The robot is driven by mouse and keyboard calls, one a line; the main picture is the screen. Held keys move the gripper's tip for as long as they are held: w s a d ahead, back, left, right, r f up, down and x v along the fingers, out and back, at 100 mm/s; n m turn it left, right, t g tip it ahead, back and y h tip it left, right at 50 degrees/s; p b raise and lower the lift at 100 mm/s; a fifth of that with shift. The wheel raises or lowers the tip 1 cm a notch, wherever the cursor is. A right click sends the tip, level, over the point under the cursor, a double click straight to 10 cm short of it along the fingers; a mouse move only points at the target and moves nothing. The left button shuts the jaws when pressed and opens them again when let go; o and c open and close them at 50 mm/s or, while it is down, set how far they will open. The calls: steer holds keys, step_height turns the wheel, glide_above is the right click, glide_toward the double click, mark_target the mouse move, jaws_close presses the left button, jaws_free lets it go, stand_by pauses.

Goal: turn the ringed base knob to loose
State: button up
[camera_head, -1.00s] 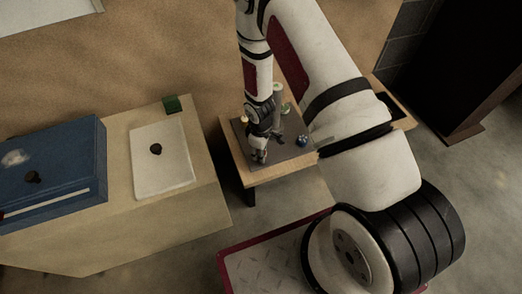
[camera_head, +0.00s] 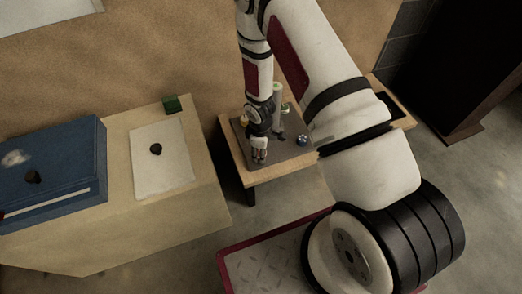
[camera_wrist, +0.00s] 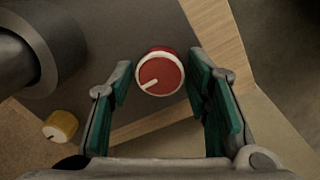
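A red knob (camera_wrist: 160,72) with a pale ring round its base shows in the wrist view, on a grey plate (camera_wrist: 125,45). The white pointer line on its face points to the lower left. My gripper (camera_wrist: 163,76) is open, with one green-padded finger on each side of the knob. Gaps show between knob and pads. In the head view my gripper (camera_head: 260,157) is over the front left of the grey plate (camera_head: 290,155) and mostly hides the knob. Whether the fingers are down at knob height is unclear.
A yellow knob (camera_wrist: 60,126) and a thick grey cylinder (camera_wrist: 35,50) stand left of the fingers. A blue knob (camera_head: 302,140) is right of my gripper on the small wooden table (camera_head: 270,178). A bench with a blue case (camera_head: 60,160) and white panel (camera_head: 160,175) stands left.

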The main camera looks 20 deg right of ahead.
stand_by(0.3)
step_height(320, 180, up, 12)
steer(key=shift+s+a, duration=0.15)
steer(key=shift+s, duration=0.15)
steer(key=shift+r, duration=0.1)
stand_by(0.6)
